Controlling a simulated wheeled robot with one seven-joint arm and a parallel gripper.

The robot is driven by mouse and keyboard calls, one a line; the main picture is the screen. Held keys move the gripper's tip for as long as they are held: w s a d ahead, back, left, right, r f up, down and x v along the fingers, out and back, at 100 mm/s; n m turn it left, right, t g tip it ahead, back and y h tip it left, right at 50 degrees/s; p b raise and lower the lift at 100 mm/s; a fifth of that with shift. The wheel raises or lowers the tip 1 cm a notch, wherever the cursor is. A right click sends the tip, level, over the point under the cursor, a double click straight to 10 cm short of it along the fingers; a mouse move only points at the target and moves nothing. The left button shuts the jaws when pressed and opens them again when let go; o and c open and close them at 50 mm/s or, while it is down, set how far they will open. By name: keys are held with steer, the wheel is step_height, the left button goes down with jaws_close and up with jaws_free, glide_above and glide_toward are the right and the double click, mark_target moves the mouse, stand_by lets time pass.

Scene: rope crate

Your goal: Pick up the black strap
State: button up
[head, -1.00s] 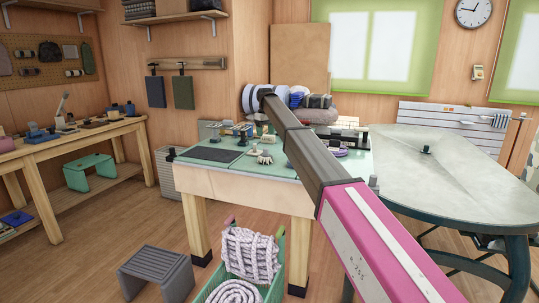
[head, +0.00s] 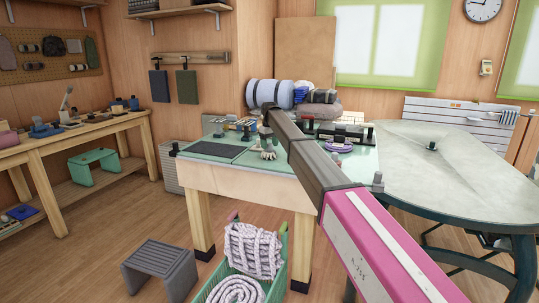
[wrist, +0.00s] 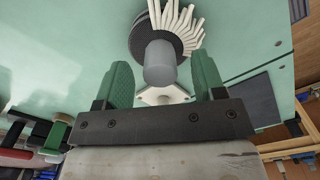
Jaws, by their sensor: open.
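My gripper (wrist: 162,72) shows in the wrist view with its two green fingers apart and nothing gripped. A grey cylinder on a dark disc with a fan of white sticks (wrist: 180,25) stands just beyond and between the fingertips; I cannot tell if they touch it. In the head view my arm reaches over the workbench's green top (head: 205,150). I cannot make out a black strap with certainty. A dark bundle (head: 322,96) lies on the pile at the back of the bench, but its kind is unclear.
A green crate (head: 277,268) with pale coiled rope (head: 253,250) stands on the floor before the bench. A grey stool (head: 160,265) is to its left. A round grey table (head: 450,160) is at right. A purple ring (head: 338,146) and small tools lie on the bench.

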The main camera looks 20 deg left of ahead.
steer(key=shift+f, duration=0.8)
jaws_close()
steer(key=shift+r, duration=0.1)
